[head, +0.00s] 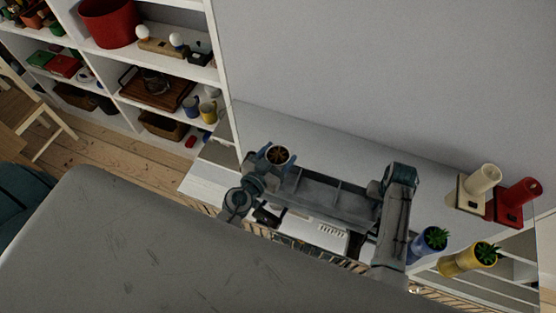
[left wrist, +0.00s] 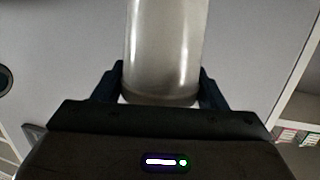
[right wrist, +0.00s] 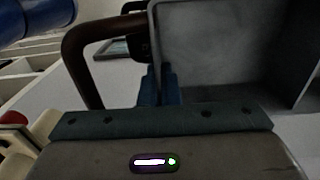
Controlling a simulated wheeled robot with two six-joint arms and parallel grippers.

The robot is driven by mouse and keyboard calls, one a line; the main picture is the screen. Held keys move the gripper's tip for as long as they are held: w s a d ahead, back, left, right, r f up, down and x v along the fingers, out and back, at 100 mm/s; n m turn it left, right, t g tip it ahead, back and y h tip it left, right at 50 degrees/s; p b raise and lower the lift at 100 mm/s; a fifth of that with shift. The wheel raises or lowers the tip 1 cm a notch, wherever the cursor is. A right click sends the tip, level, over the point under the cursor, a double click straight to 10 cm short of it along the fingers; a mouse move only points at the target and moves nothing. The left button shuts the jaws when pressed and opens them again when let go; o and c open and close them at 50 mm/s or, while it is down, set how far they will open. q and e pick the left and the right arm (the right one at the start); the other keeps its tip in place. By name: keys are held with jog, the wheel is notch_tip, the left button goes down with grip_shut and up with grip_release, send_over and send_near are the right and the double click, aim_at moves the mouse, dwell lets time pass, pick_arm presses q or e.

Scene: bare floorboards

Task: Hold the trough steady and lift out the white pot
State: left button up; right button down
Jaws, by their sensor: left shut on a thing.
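The grey trough (head: 318,194) with compartments lies along the wall in the head view. Its grey inside (right wrist: 215,50) and a dark loop handle (right wrist: 75,55) show in the right wrist view. The white pot (left wrist: 165,45), filled with dark soil (head: 277,155), is between the fingers of my left gripper (left wrist: 160,88). That gripper is shut on it at the trough's left end; no trough wall shows around the pot in the left wrist view. My right gripper (right wrist: 160,85) has its fingers close together at the trough's wall edge by the handle; the exact contact is hidden.
A loaded shelf unit (head: 165,60) is at upper left. A large grey surface (head: 150,240) fills the lower left.

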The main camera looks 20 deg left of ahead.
pick_arm(q)
jog(key=shift+r, duration=1.5)
pick_arm(e)
jog(key=c, duration=1.6)
grip_release()
notch_tip(320, 180, up, 12)
jog(key=shift+f, duration=0.1)
